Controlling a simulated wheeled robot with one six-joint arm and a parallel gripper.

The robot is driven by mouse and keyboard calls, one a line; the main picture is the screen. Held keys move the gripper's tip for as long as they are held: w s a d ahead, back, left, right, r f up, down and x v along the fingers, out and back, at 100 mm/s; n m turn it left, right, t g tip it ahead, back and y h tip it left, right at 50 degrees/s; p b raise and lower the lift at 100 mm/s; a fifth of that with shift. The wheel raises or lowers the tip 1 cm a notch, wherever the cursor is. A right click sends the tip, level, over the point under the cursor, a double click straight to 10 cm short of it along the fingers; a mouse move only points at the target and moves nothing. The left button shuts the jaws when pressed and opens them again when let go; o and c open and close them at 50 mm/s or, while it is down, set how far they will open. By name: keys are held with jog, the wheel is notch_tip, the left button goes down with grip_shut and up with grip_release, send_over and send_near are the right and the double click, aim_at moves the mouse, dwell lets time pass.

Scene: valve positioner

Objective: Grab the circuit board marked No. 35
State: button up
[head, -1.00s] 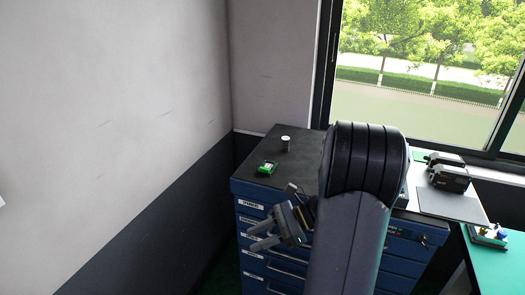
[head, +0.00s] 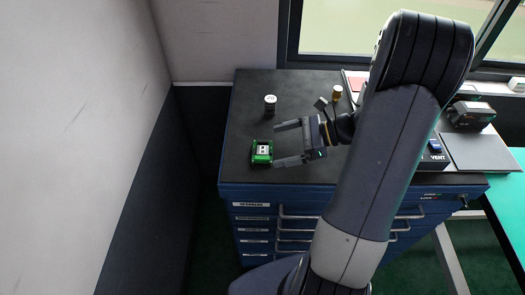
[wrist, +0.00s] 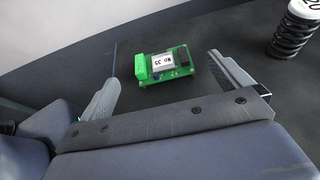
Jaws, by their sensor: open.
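The green circuit board (head: 261,152) lies flat on the dark cabinet top near its left edge. In the wrist view the board (wrist: 166,67) shows a white label reading No. 35, a green terminal block and a dark component. My gripper (head: 274,143) is open and empty, its two fingers pointing left toward the board. In the wrist view my gripper's fingertips (wrist: 163,75) stand either side of the board, with the board ahead between them and apart from both. Whether the fingers are level with the board is hard to tell.
A spring-like cylinder (head: 270,105) stands behind the board and also shows in the wrist view (wrist: 293,28). The blue drawer cabinet (head: 250,190) meets free floor at left. Dark devices (head: 471,115) sit at right.

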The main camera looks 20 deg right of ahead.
aim_at(260, 150)
jog(key=shift+f+p+x, duration=0.2)
jog(key=shift+p+x, duration=0.25)
jog(key=shift+x, duration=1.85)
jog(key=shift+d, duration=0.1)
jog(key=c, duration=1.1)
